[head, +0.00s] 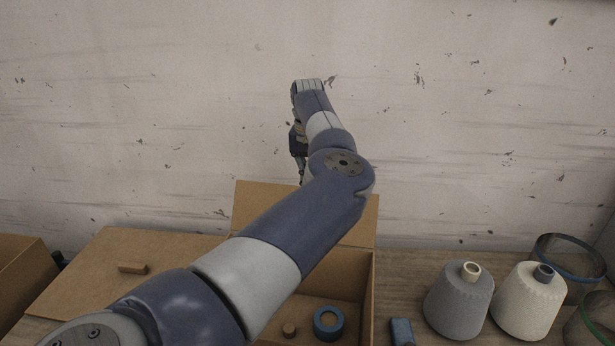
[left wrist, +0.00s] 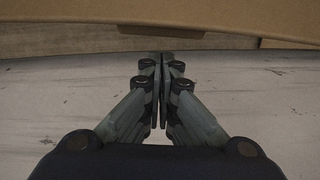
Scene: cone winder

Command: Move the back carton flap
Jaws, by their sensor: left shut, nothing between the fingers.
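The open carton (head: 366,300) stands on the table, partly hidden behind my left arm. Its back flap (head: 248,203) stands up at the rear, with the wall behind it. My left gripper (head: 301,180) points down at the flap's top edge, mostly hidden by my arm; the head view does not show whether it touches. In the left wrist view my left gripper (left wrist: 161,58) is shut and empty. A broad cardboard panel (left wrist: 225,14), likely the back flap, crosses the top of that view just beyond the fingertips. My right gripper is not in view.
A cardboard flap (head: 90,262) lies spread at left with a small brown block (head: 132,268) on it. A blue ring (head: 328,322) and small brown piece (head: 289,329) lie inside the carton. Yarn cones, grey (head: 459,303) and cream (head: 526,303), stand at right.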

